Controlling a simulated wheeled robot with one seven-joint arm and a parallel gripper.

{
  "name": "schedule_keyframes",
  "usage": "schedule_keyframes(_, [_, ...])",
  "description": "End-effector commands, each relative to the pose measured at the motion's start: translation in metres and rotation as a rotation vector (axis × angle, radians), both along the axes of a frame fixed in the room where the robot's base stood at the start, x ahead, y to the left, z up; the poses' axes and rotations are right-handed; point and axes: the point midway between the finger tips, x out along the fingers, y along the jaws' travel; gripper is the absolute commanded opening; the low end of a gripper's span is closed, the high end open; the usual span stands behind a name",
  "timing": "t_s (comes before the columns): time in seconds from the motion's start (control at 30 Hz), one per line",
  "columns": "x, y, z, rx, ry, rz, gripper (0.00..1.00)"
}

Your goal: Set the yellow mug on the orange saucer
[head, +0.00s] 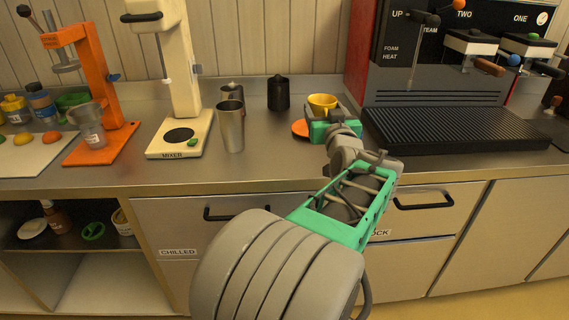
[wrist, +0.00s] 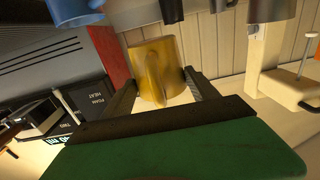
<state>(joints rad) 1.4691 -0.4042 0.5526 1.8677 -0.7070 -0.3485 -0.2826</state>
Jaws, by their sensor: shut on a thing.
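The yellow mug (head: 322,101) is upright at the back of the counter, between the fingers of my gripper (head: 333,117). The orange saucer (head: 300,128) shows only its left part, just left of and below the mug; my gripper hides the rest. I cannot tell whether the mug touches the saucer. In the wrist view the yellow mug (wrist: 163,66) sits between the two dark fingers of my gripper (wrist: 160,88), its handle facing the camera. The gripper is shut on the mug.
The black drip tray (head: 450,128) of the espresso machine stands close on the right. A black canister (head: 279,93), a steel cup (head: 231,126) and the cream mixer (head: 180,135) stand to the left. The counter in front of the saucer is clear.

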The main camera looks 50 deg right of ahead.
Motion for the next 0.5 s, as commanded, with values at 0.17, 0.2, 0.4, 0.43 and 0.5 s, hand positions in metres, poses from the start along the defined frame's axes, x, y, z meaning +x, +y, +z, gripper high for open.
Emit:
schedule_keyframes(0.17, [-0.023, -0.015, 0.003, -0.001, -0.002, -0.031, 0.08])
schedule_keyframes(0.2, [-0.017, -0.013, 0.001, 0.001, -0.002, -0.029, 0.08])
schedule_keyframes(0.4, [0.036, 0.004, -0.021, 0.002, -0.001, -0.022, 0.08])
schedule_keyframes(0.43, [0.044, 0.007, -0.025, 0.001, 0.0, -0.022, 0.08])
schedule_keyframes(0.5, [0.063, 0.012, -0.034, 0.001, 0.0, -0.023, 0.08])
